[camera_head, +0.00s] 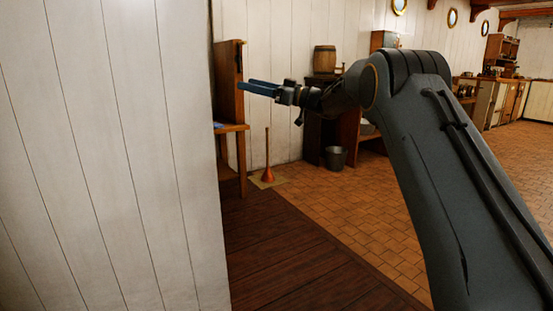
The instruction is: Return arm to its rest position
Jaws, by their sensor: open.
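My gripper (259,87) is at the end of my dark grey arm, which reaches up from the lower right and bends over to the left. Its blue fingers point left, toward a wooden shelf unit beside the white plank wall. The fingers are seen from the side and nothing shows between them. I cannot tell how far they are from the wood behind them.
A white plank wall (105,160) stands close on the left. The wooden unit (229,100) is just past its edge. A plunger-like orange thing (268,160), a metal bucket (336,158) and a barrel (324,60) are farther back. The tiled floor (375,215) is open.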

